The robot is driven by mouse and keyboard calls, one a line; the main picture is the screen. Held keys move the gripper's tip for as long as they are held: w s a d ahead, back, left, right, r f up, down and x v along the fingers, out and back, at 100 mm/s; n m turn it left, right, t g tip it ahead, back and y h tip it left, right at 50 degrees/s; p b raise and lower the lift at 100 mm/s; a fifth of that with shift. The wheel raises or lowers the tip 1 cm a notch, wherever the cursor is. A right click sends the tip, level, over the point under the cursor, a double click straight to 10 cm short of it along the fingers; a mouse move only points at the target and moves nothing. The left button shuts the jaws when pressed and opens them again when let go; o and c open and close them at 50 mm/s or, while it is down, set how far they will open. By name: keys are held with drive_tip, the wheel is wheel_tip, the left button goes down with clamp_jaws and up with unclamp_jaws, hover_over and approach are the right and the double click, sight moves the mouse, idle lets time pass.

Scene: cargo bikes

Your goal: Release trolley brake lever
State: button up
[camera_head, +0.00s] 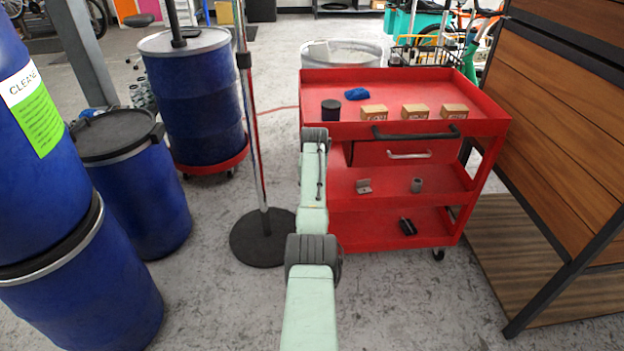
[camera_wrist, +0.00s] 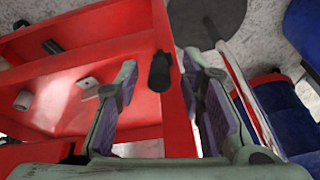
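The red trolley (camera_head: 440,85) stands ahead of me in the head view, with a top tray and two lower shelves. It fills the left of the wrist view (camera_wrist: 110,45). A black lever-like piece (camera_wrist: 160,72) shows at the trolley's red edge in the wrist view; I cannot be sure it is the brake lever. My gripper (camera_wrist: 163,62) is open, with one finger on each side of this piece in the picture. No contact is clear. In the head view my arm reaches the trolley's left front and hides that corner; the gripper's fingers cannot be made out there.
Several small boxes (camera_head: 414,110), a black cup (camera_head: 331,110) and a blue cloth (camera_head: 357,94) lie on the top tray. A pole on a round black base (camera_head: 262,237) stands close left, with blue drums (camera_head: 193,100) beyond. A wooden panel (camera_head: 560,110) stands right.

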drive_tip(key=v, duration=1.2)
